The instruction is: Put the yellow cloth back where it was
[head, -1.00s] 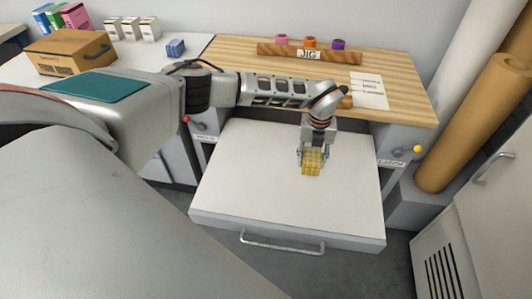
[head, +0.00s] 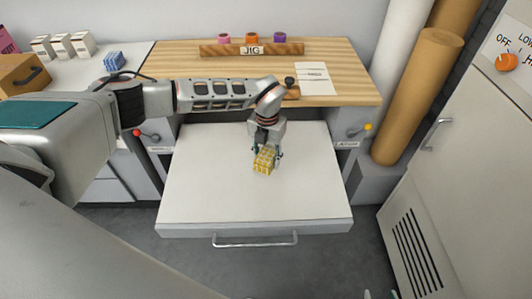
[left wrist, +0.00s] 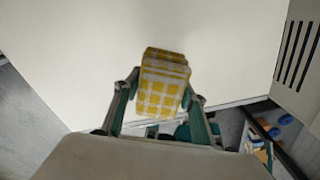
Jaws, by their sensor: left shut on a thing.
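The yellow cloth (head: 264,160) is a folded, yellow-and-white checked bundle over the white pull-out surface (head: 210,190) below the wooden worktop. My left gripper (head: 266,152) points down and is shut on it. In the left wrist view the cloth (left wrist: 163,85) sits between the two fingers of the left gripper (left wrist: 160,105), with the plain white surface behind it. I cannot tell whether the cloth touches that surface. My right gripper cannot be made out; only small tips show at the bottom edge of the head view.
The wooden worktop (head: 200,65) behind carries a JIG rack (head: 252,49) with coloured rolls and a paper sheet (head: 314,80). A red-knobbed lever (head: 138,132) and a yellow-knobbed lever (head: 368,127) flank the pull-out. Tall rolls (head: 420,95) and a cabinet (head: 470,170) stand right. The white surface around the cloth is clear.

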